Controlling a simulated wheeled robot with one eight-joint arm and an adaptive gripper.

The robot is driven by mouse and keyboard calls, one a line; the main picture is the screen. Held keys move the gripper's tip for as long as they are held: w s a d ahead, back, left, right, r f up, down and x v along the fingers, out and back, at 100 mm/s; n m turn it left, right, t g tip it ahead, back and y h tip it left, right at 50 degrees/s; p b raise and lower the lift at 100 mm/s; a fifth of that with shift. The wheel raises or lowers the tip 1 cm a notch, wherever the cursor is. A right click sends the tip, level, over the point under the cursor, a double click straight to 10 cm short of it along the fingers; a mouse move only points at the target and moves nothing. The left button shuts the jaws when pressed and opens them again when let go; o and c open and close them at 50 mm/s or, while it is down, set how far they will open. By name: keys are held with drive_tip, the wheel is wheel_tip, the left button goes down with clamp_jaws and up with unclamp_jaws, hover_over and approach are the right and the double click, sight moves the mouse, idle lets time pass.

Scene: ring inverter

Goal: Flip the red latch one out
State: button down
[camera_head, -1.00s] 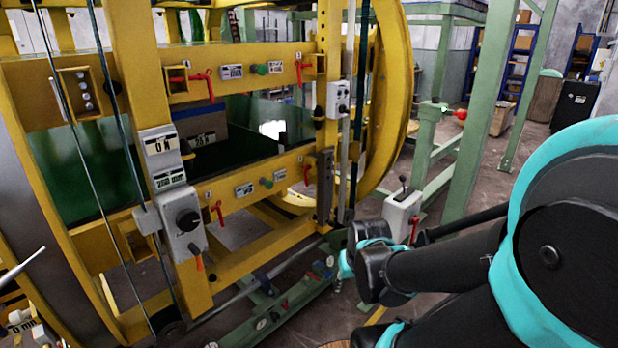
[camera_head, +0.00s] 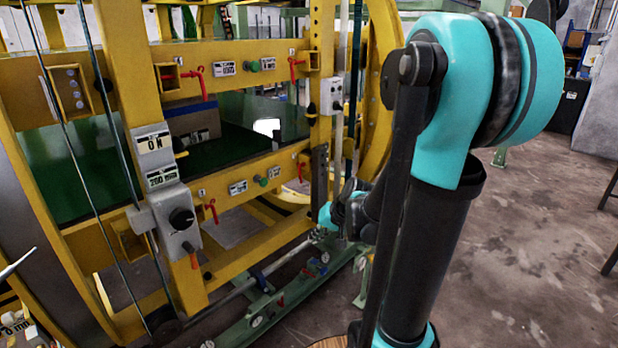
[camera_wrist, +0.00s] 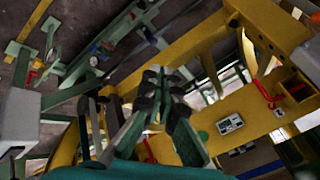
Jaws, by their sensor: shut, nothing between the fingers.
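Several red latches sit on the yellow frame (camera_head: 140,62). The lower left latch (camera_head: 212,210) hangs beside a small plate that seems to read 1. The others are the upper left latch (camera_head: 200,80), the upper right latch (camera_head: 295,66) and the lower right latch (camera_head: 301,168). My gripper is at the frame's lower right in the head view, its fingers too small to make out there. In the wrist view my gripper (camera_wrist: 163,92) is shut and empty, pointing toward the frame. Red latches show beyond it there (camera_wrist: 265,93), apart from the fingers.
A grey box with a black knob and orange handle (camera_head: 182,222) is left of the lower latch. Green buttons (camera_head: 260,181) and label plates sit between latches. A green rail (camera_head: 270,310) runs along the floor below. Open floor (camera_head: 530,240) lies right.

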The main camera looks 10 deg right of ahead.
drive_tip(key=w+d+r+m+t+y, duration=0.1)
drive_tip(key=w+d+m+t+y, duration=0.15)
drive_tip(key=w, duration=0.95)
drive_tip(key=w+d+r+m+t+y, duration=0.1)
drive_tip(key=w+d+m+t+y, duration=0.2)
drive_tip(key=w, duration=1)
drive_tip(key=w+d+f+m+t+y, duration=0.1)
drive_tip(key=w+d+m+t, duration=0.1)
drive_tip(key=w+d, duration=0.3)
drive_tip(key=shift+w+d+f+t+y, duration=0.15)
drive_tip(key=shift+w+f+t+y, duration=0.05)
drive_tip(key=shift+w+t+y, duration=0.2)
drive_tip(key=shift+w, duration=0.1)
drive_tip(key=x, duration=1)
drive_tip(key=shift+s+a, duration=1.15)
drive_tip(key=shift+a, duration=0.3)
